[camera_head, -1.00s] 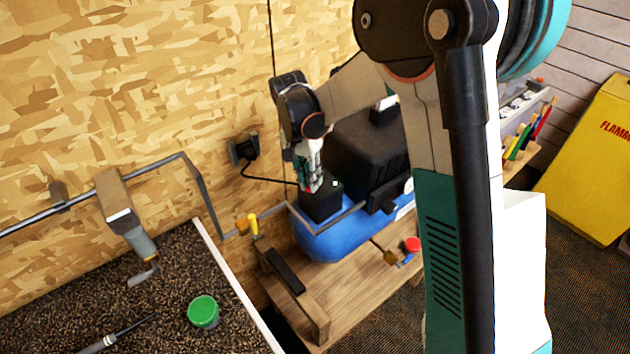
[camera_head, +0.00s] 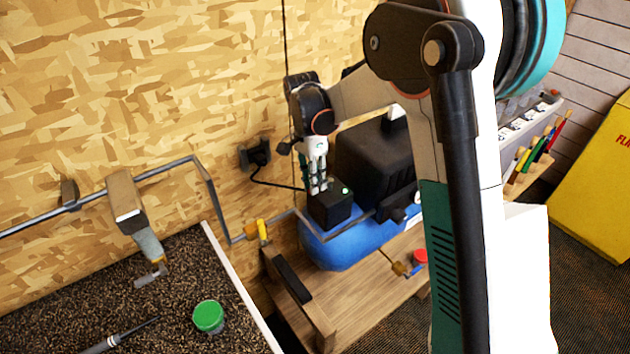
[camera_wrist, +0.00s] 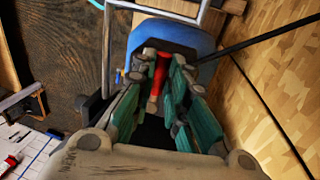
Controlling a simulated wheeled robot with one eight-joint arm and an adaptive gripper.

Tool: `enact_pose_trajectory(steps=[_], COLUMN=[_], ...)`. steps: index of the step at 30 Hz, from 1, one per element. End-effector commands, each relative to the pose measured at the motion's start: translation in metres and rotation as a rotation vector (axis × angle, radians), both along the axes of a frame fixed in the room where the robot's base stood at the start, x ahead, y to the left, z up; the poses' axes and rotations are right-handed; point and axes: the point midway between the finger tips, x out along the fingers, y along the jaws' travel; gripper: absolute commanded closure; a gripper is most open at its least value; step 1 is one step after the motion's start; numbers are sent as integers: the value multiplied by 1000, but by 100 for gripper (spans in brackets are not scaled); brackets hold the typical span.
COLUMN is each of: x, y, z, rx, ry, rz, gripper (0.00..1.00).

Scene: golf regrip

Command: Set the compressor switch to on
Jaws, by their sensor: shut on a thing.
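The compressor has a blue tank (camera_head: 345,247), a black motor housing (camera_head: 372,155) and a black switch box (camera_head: 330,209). A small green light (camera_head: 346,190) shows on top of the box. My gripper (camera_head: 319,187) points down with its fingertips at the top of this box. In the wrist view a red lever-like part (camera_wrist: 159,76), seemingly the switch, lies between the fingers of my gripper (camera_wrist: 163,70). The fingers are shut on it. The blue tank also shows behind it in the wrist view (camera_wrist: 165,35). The fingers hide the switch in the head view.
The compressor stands on a wooden stand (camera_head: 365,297). A wall outlet (camera_head: 255,154) with a black cord is close to the left of my gripper. A metal pipe (camera_head: 205,185) runs along the wall. A green-lidded jar (camera_head: 208,316) sits on the speckled bench. A red knob (camera_head: 418,256) is at the tank's right.

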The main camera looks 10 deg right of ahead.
Motion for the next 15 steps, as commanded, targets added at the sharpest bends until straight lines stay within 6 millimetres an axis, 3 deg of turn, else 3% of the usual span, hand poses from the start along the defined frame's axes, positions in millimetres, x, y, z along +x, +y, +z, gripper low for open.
enact_pose_trajectory(steps=[7,8,10,15], x=[1,1,1,0], y=[0,0,0,0], z=[1,1,1,0], rx=[2,2,1,0], ry=[-1,-1,-2,-1], rz=[-1,-1,-1,-1], gripper=[100,82,66,66])
